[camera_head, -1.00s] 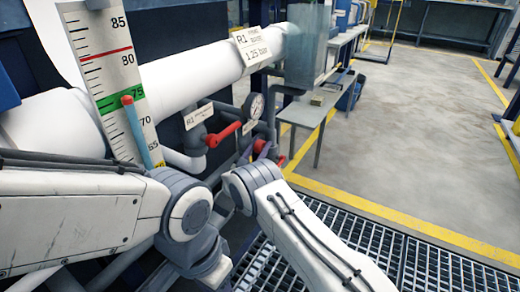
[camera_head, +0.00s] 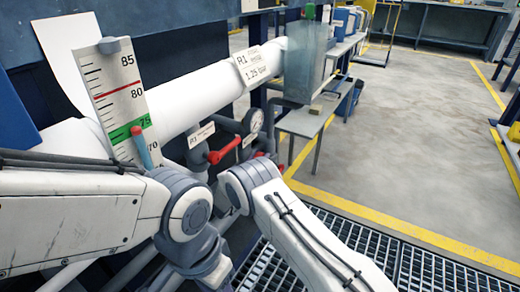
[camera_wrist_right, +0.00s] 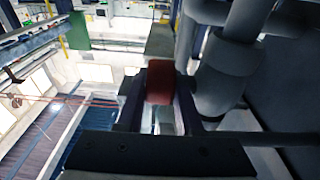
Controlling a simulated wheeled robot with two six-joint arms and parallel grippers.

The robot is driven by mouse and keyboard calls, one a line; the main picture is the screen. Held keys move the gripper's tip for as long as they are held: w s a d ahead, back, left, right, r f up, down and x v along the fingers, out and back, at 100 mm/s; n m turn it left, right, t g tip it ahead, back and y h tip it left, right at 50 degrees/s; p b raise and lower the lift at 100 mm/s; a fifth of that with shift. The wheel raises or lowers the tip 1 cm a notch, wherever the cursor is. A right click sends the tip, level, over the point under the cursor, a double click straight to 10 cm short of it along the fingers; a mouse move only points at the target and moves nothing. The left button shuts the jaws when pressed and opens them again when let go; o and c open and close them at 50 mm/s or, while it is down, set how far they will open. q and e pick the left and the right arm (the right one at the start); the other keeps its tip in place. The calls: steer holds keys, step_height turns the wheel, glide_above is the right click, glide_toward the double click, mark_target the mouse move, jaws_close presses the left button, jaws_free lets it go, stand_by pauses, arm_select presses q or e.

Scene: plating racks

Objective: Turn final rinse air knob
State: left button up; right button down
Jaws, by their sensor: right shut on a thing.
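A red knob (camera_wrist_right: 160,72) sits between the two dark fingers of my right gripper (camera_wrist_right: 159,92) in the right wrist view. The gripper is shut on it. In the head view only a small red piece of the knob (camera_head: 258,154) shows, below the pressure gauge (camera_head: 255,120). My right arm's joint hides most of that gripper there. The gauge face is too small to read. My left arm comes in from the left, but its gripper is not seen.
A red lever handle (camera_head: 224,148) juts out left of the knob. A white scale board (camera_head: 118,90) with a green band stands by the thick white pipe (camera_head: 190,100). Grey pipes run close to my right gripper. A small table (camera_head: 306,120) stands behind; open floor lies right.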

steer(key=shift+r+g+y+p, duration=0.15)
steer(key=shift+g+y+p, duration=0.25)
steer(key=shift+g+p, duration=0.15)
steer(key=shift+f, duration=0.2)
arm_select(q)
step_height(320, 180, up, 2)
steer(key=shift+r, duration=0.1)
arm_select(e)
steer(key=c, duration=0.8)
jaws_free()
steer(key=shift+c, duration=0.2)
